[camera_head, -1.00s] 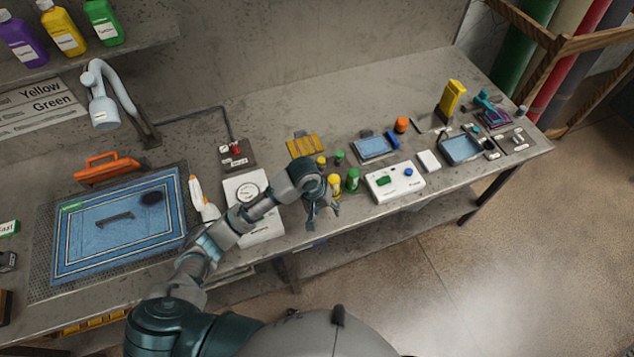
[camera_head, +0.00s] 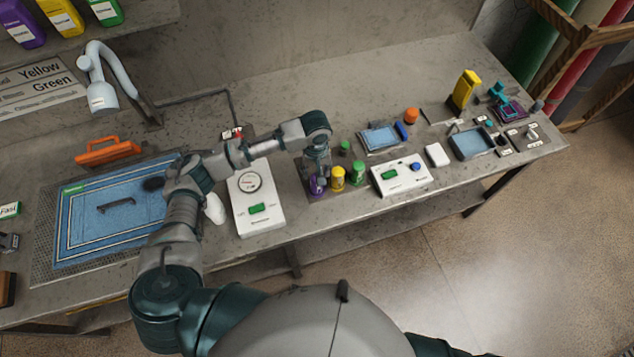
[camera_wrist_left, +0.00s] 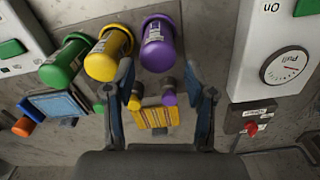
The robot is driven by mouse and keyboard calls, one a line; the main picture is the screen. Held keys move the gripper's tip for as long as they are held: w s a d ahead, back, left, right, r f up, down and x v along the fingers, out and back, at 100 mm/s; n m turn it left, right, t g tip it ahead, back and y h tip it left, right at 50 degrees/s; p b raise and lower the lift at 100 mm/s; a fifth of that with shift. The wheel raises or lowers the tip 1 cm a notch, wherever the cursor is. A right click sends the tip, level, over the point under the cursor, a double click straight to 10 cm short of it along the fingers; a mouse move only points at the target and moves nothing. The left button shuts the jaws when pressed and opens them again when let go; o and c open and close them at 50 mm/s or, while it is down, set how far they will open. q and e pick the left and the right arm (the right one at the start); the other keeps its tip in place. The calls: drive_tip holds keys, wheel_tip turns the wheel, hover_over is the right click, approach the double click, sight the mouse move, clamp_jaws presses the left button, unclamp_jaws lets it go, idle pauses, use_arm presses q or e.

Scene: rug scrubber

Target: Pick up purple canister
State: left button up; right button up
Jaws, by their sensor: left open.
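The purple canister (camera_head: 317,186) stands on the workbench, left of a yellow canister (camera_head: 338,178) and a green canister (camera_head: 358,172). My left gripper (camera_head: 317,172) is over the purple canister and partly covers it in the head view. In the left wrist view the purple canister (camera_wrist_left: 159,45) lies just beyond the open fingers of my left gripper (camera_wrist_left: 168,95), with the yellow canister (camera_wrist_left: 108,53) and green canister (camera_wrist_left: 64,64) to its left. The fingers are apart, with no visible grip on the canister. My right gripper is not in view.
A white device with a dial (camera_head: 256,205) stands left of the canisters. A white box with green and blue buttons (camera_head: 402,178) stands to their right. A blue rug (camera_head: 120,225) lies on the left. Purple, yellow and green bottles stand on the shelf above.

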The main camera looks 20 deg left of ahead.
use_arm(q)
drive_tip(key=f, duration=0.6)
drive_tip(key=shift+s+d+f, duration=0.15)
drive_tip(key=shift+d+f, duration=0.05)
drive_tip(key=c, duration=1)
